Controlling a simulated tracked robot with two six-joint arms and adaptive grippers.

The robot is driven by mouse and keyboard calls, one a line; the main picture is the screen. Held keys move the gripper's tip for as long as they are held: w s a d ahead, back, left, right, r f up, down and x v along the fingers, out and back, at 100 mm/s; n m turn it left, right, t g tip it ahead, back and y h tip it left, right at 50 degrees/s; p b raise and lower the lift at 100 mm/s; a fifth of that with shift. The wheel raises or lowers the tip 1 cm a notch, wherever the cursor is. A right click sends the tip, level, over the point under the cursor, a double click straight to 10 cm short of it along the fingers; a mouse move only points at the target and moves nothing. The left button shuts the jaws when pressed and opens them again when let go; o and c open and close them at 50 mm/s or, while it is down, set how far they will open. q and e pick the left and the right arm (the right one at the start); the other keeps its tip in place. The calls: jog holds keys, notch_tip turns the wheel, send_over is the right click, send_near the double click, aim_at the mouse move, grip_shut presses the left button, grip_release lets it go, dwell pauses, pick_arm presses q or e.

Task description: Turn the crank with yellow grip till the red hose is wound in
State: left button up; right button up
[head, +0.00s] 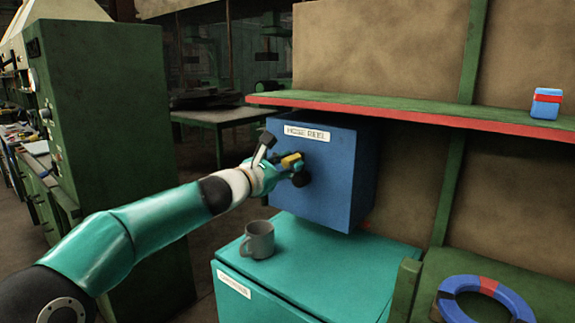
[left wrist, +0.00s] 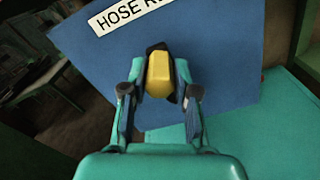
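The blue hose reel box (head: 340,185) with a white "HOSE REEL" label hangs beneath the shelf in the head view. The yellow grip (head: 291,160) of the crank is at its front face. My left gripper (head: 284,168) is at the grip. In the left wrist view, my left gripper's fingers (left wrist: 160,72) lie on both sides of the yellow grip (left wrist: 160,78) and appear closed on it. A dark crank part shows behind the grip. The red hose is not clearly visible; only a small red spot shows by the box's lower right. My right gripper is out of view.
A grey mug (head: 258,240) stands on the teal cabinet (head: 300,285) below the box, close under my left arm. A green shelf with red edge (head: 430,125) is above, holding a blue-red item (head: 546,103). A blue-red ring (head: 449,305) lies lower right.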

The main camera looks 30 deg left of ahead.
pick_arm(q)
jog(key=o, duration=0.4)
jog(key=s, duration=1.2)
jog(key=shift+a, duration=0.4)
jog(key=shift+f, duration=0.15)
